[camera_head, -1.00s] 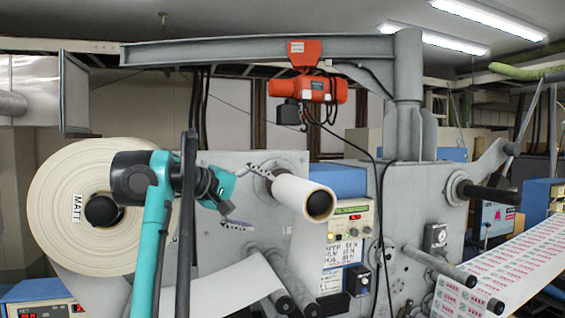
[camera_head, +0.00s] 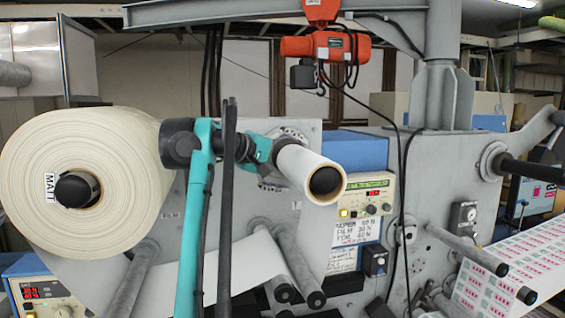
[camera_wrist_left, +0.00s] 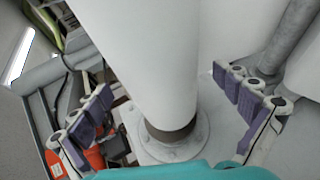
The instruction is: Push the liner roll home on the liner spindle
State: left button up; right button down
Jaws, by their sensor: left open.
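The liner roll (camera_head: 307,170), a slim white roll, sits around the liner spindle and points out from the grey machine panel. Its dark near end (camera_head: 325,181) faces me. In the left wrist view the white roll (camera_wrist_left: 150,45) runs down the middle. A short brown-dark band of the spindle (camera_wrist_left: 172,134) shows between it and the round flange (camera_wrist_left: 190,146). My left gripper (camera_head: 277,158) is open at the roll's panel side, with its fingers on either side of it. I cannot tell whether they touch it. My right gripper is not in view.
A large cream roll marked MATT (camera_head: 105,150) stands at the left. An orange hoist (camera_head: 325,46) hangs above the panel, with cables hanging down. Grey guide rollers (camera_head: 296,262) stick out below. A control box (camera_head: 366,205) is right of the liner roll.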

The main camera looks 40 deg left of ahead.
pick_arm(q)
jog(key=shift+w+d+f, duration=0.15)
jog(key=shift+w+d, duration=0.2)
jog(key=shift+w, duration=0.05)
jog(key=shift+w+d+f, duration=0.1)
jog(key=shift+w+d, duration=0.05)
jog(key=shift+d, duration=0.1)
jog(key=shift+w+f, duration=0.1)
jog(key=shift+w, duration=0.1)
jog(key=shift+w+f, duration=0.3)
jog(key=shift+w, duration=0.5)
jog(key=shift+s, duration=0.15)
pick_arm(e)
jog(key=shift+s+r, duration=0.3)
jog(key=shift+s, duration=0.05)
pick_arm(q)
jog(key=shift+s+r, duration=0.15)
jog(key=shift+s, duration=0.2)
jog(key=c, duration=1.7)
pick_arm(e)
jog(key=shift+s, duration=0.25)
pick_arm(q)
jog(key=shift+w, duration=0.15)
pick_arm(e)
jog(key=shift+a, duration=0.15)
